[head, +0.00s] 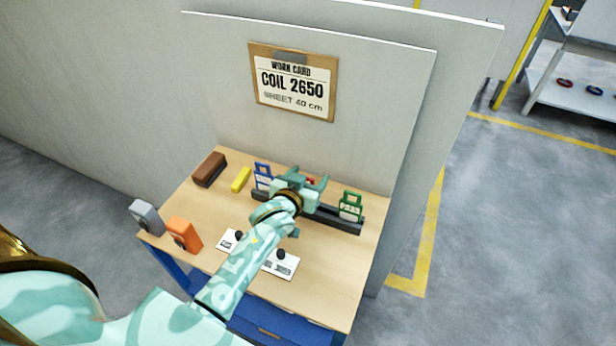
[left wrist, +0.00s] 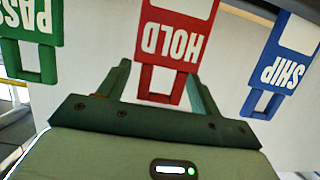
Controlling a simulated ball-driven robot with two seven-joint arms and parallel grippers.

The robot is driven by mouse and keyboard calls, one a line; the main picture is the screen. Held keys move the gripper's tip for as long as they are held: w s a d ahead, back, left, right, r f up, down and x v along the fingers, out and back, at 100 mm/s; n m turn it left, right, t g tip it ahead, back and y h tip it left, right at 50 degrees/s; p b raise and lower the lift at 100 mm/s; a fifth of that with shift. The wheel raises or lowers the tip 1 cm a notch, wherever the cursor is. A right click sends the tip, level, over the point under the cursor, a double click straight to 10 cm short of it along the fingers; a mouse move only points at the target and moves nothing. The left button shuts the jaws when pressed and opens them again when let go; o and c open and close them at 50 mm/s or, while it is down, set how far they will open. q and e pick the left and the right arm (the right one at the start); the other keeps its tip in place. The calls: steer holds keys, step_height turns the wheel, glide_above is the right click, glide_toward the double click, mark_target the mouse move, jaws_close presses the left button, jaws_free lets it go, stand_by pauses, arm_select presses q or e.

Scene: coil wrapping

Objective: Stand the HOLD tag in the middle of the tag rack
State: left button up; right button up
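The red HOLD tag (left wrist: 178,38) shows upside down in the left wrist view, its handle loop between my left gripper's fingers (left wrist: 158,76). The fingers stand apart on either side of the loop, with a gap visible on one side. In the head view my left gripper (head: 308,179) is over the middle of the dark tag rack (head: 335,218) and hides most of the HOLD tag (head: 311,181). The blue SHIP tag (head: 263,173) stands at the rack's left end and the green PASS tag (head: 350,206) at its right end. My right gripper is out of view.
On the wooden table (head: 325,282) are a brown block (head: 209,168), a yellow block (head: 241,179), a grey item (head: 146,217), an orange item (head: 184,234) and white cards (head: 279,266) with dark knobs. A grey panel (head: 350,120) with a work card (head: 292,83) stands behind.

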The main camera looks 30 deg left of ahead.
arm_select(q)
steer(key=p+v, duration=0.2)
steer(key=v, duration=1.4)
steer(key=shift+s+p, duration=0.15)
steer(key=shift+p, duration=0.2)
steer(key=shift+d, duration=0.1)
